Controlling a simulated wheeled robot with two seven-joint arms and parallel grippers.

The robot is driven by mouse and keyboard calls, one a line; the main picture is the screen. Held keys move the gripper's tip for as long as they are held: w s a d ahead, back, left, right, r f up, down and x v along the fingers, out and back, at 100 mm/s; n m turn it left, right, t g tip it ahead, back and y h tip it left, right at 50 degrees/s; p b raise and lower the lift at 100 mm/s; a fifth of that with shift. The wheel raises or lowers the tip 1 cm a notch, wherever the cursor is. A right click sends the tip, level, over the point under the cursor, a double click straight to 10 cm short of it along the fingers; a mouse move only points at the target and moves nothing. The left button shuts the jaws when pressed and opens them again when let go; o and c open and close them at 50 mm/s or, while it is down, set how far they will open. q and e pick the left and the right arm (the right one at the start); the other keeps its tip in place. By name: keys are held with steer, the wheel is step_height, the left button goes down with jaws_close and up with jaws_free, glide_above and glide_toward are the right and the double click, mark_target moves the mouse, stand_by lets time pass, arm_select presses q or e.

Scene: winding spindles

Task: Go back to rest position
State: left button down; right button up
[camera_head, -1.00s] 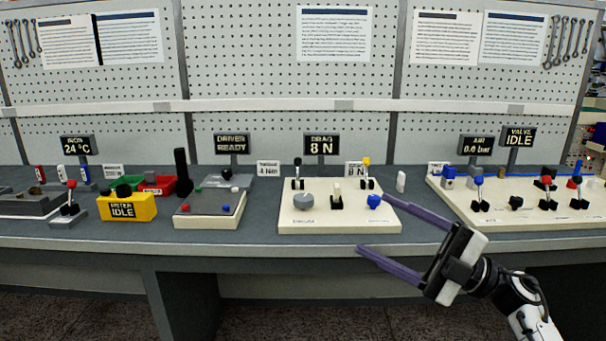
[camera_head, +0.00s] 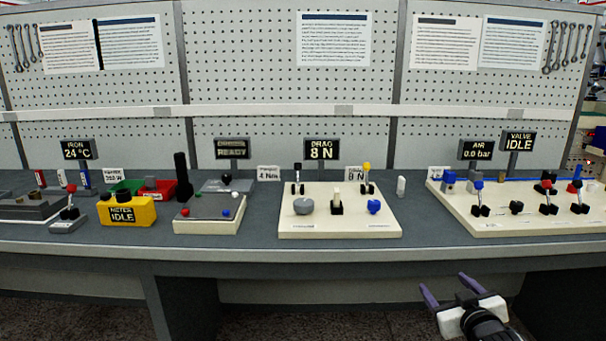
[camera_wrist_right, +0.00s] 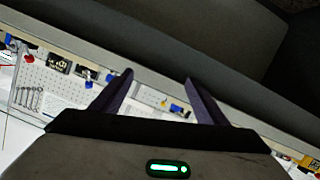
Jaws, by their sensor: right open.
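My right gripper (camera_head: 449,287) is at the lower right of the head view, in front of and below the bench's front edge. Its two purple fingers are apart, with nothing between them. The grey bench (camera_head: 270,226) holds a cream drag panel (camera_head: 340,224) with a grey knob, a blue knob and levers. The gripper is clear of this panel. My left gripper is not in the head view.
A cream valve panel (camera_head: 480,224) with several levers stands at the right. A yellow meter box (camera_head: 127,211) and a grey-topped driver box (camera_head: 209,213) stand at the left. A pegboard (camera_head: 240,70) rises behind. Floor space is open before the bench.

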steer(key=s+a+f+g+y, duration=0.1)
steer(key=s+a+f+g, duration=0.1)
steer(key=s+a+f, duration=0.45)
steer(key=s+a+f+g+y, duration=0.1)
steer(key=s+a+f, duration=0.2)
steer(key=s+f, duration=0.65)
steer(key=s+a+f+g+y, duration=0.15)
steer(key=s+a+f, duration=0.3)
steer(key=s, duration=0.75)
steer(key=s+a+f+g, duration=0.1)
steer(key=s+a+f, duration=0.1)
steer(key=s, duration=0.9)
steer(key=shift+a+g, duration=0.35)
steer(key=shift+a, duration=0.45)
steer(key=shift+f, duration=0.1)
